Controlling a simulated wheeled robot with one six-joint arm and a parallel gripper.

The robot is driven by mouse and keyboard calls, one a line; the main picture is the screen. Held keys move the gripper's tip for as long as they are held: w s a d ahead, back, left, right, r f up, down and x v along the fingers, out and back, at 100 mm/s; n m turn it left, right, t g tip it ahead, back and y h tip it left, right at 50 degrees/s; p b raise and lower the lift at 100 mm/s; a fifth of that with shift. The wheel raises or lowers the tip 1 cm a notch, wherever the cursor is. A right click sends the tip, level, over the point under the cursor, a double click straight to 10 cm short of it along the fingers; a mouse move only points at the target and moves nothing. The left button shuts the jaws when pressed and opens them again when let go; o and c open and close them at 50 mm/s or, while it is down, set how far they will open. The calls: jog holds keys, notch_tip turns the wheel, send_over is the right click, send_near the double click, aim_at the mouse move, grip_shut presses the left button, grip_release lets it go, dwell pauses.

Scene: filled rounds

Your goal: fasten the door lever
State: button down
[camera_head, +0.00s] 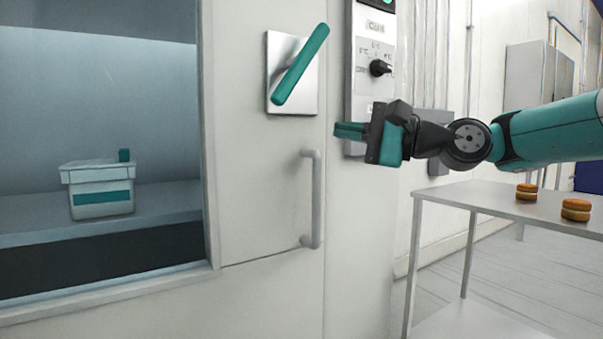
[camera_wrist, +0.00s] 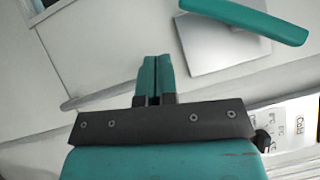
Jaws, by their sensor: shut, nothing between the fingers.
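The door lever (camera_head: 300,65) is a teal bar on a square metal plate (camera_head: 280,50) on the pale door. It stands tilted, its upper end to the right and its lower end to the left. In the wrist view the lever (camera_wrist: 245,18) lies at the top right, ahead of and to the right of the fingers. My gripper (camera_head: 348,131) is right of and below the lever, apart from it. Its teal fingers are shut and empty, and they show closed together in the wrist view (camera_wrist: 154,75).
A grey vertical handle (camera_head: 316,200) is on the door below the plate. A control panel (camera_head: 373,60) with a black knob (camera_head: 380,68) is right of the door. A window at left shows a lidded tub (camera_head: 100,198). A metal table (camera_head: 470,192) at right holds two filled rounds (camera_head: 576,209).

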aim_at(295, 65)
jog(key=w+d+f+m+y+b, duration=0.1)
jog(key=d+y+b, duration=0.1)
jog(key=w+d+f+m+y+b, duration=0.1)
jog(key=b, duration=0.1)
jog(key=shift+w+d+f+m+y+b, duration=0.15)
jog(key=shift+w+d+m+y+b, duration=0.15)
jog(key=shift+w+d+m+y, duration=0.1)
jog(key=shift+a, duration=0.1)
jog(key=a+r+p, duration=0.6)
jog(key=a+p, duration=0.5)
jog(key=p, duration=0.2)
jog(key=shift+w+a+r+p, duration=0.15)
jog(key=shift+w+a+p, duration=0.05)
jog(key=shift+w+p, duration=0.2)
